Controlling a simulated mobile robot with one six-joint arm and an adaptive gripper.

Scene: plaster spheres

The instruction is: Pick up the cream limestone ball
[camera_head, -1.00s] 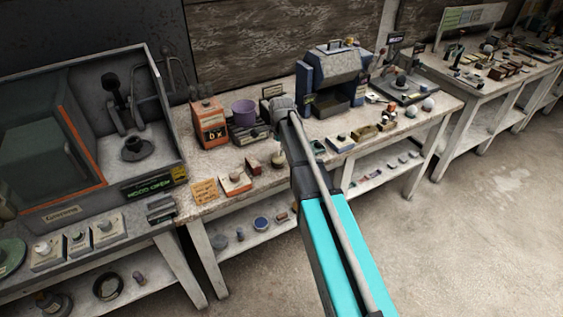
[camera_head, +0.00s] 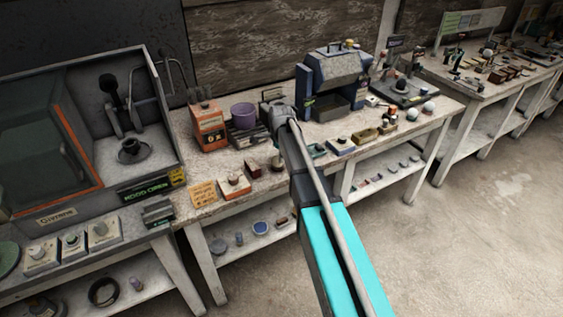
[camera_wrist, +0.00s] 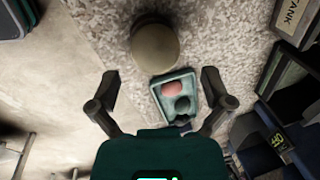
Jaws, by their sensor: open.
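A round cream-tan ball (camera_wrist: 155,46), which looks like the limestone ball, shows at the top middle of the wrist view. It rests on or just above the speckled bench top (camera_wrist: 215,30). My gripper (camera_wrist: 159,78) is open and empty, its two fingers spread wide. The ball lies beyond the fingertips and roughly centred between them, apart from both. In the head view my wrist (camera_head: 283,112) is over the middle bench, and the arm hides the gripper's fingers. I cannot make out this ball clearly in the head view.
A small teal tray (camera_wrist: 178,98) with a pinkish round piece and a dark hollow sits close to the ball, between the fingers. A blue machine (camera_head: 335,85) stands behind to the right, and an orange box (camera_head: 208,125) and purple pot (camera_head: 243,115) to the left.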

